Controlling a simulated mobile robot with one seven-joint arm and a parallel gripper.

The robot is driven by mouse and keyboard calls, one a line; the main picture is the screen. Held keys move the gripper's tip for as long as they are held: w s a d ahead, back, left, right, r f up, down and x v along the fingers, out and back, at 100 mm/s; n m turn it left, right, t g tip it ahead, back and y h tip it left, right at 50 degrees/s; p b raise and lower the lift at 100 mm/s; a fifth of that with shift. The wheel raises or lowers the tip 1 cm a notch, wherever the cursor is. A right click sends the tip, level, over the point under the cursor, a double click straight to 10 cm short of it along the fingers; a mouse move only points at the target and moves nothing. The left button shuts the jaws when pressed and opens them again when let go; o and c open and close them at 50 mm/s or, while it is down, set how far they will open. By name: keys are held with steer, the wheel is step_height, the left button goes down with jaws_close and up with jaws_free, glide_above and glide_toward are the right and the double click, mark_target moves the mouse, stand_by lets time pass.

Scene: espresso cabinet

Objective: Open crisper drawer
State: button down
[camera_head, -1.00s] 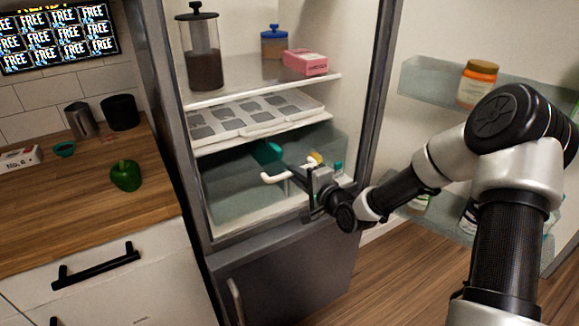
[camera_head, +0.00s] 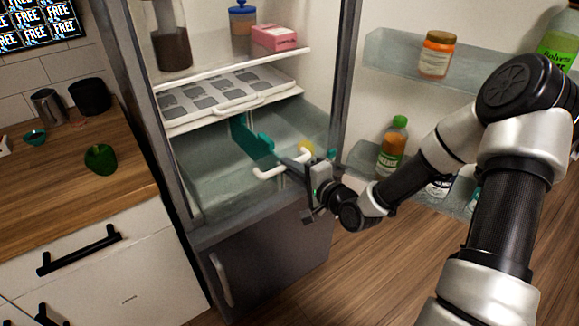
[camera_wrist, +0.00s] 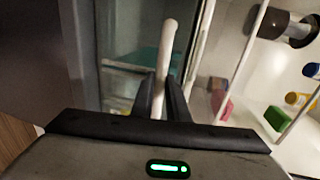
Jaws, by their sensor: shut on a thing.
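The crisper drawer (camera_head: 200,192) is a clear, pale box low in the fridge, under the white tray shelf. It stands part-way out, with its inside showing from above. Its white bar handle (camera_head: 268,173) is at the front; the handle also shows upright in the wrist view (camera_wrist: 167,45). My gripper (camera_head: 291,164) is shut on the handle. In the wrist view its two dark fingers (camera_wrist: 161,98) lie on either side of the bar. My gripper covers part of the drawer's front right side.
A wooden counter (camera_head: 60,205) is at left. Wood floor (camera_head: 330,275) is clear in front.

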steer(key=c, duration=1.7)
jaws_free()
steer(key=shift+c, duration=0.2)
steer(key=p+v, duration=0.6)
steer(key=v, duration=1.1)
steer(key=shift+s+p, duration=0.15)
steer(key=shift+p, duration=0.2)
steer(key=shift+d, duration=0.1)
